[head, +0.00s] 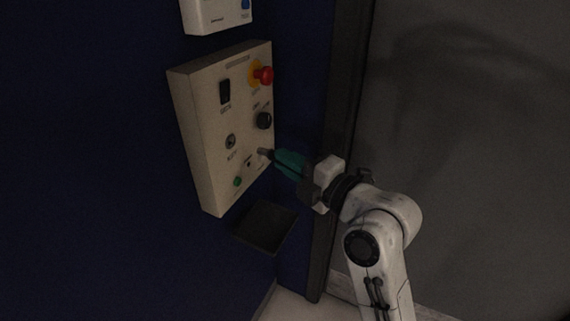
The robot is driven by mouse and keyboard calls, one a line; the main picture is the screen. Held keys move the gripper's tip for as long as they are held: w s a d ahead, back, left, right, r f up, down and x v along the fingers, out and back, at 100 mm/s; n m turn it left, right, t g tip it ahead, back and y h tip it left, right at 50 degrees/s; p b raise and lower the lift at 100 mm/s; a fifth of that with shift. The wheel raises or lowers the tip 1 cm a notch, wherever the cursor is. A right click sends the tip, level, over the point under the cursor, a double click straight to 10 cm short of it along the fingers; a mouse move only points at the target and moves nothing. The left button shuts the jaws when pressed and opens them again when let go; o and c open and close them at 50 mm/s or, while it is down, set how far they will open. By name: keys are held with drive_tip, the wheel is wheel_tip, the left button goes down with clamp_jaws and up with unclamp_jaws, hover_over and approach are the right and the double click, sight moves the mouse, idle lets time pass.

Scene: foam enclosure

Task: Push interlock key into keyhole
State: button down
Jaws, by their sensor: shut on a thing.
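The cream control box (205,165) is mounted on the dark blue wall. A round metal keyhole (231,141) sits on the left half of its face, below the black rocker switch. My gripper (271,155) reaches in from the right, with teal fingers and dark tips by the box's lower right face. It is shut on the interlock key (263,152), a small grey piece just past the tips. The key is right of and slightly below the keyhole. It is too small and dark to tell whether it touches the box.
The box also carries a black rocker switch (224,91), a red emergency stop (264,75), a black knob (264,120) and a green button (238,182). A dark tray (268,228) is below it. A white box (215,14) hangs above. A dark post (345,110) stands to the right.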

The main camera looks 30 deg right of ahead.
sight(271, 160)
drive_tip(key=shift+b, duration=0.35)
drive_tip(key=shift+w+a, duration=0.55)
drive_tip(key=shift+w, duration=0.25)
drive_tip(key=shift+w+a, duration=0.55)
drive_tip(key=shift+w, duration=0.2)
drive_tip(key=shift+w+a, duration=0.55)
drive_tip(key=shift+w, duration=0.25)
drive_tip(key=shift+b, duration=0.85)
drive_tip(key=shift+w+a+b, duration=0.2)
drive_tip(key=shift+w+a, duration=0.3)
drive_tip(key=shift+w, duration=0.2)
drive_tip(key=shift+w+a+b, duration=0.15)
drive_tip(key=shift+w+a, duration=0.35)
drive_tip(key=shift+w, duration=0.15)
drive_tip(key=c, duration=1.1)
unclamp_jaws()
drive_tip(key=shift+c, duration=0.2)
drive_tip(key=b+v, duration=0.1)
drive_tip(key=v, duration=0.9)
drive_tip(key=shift+s, duration=0.3)
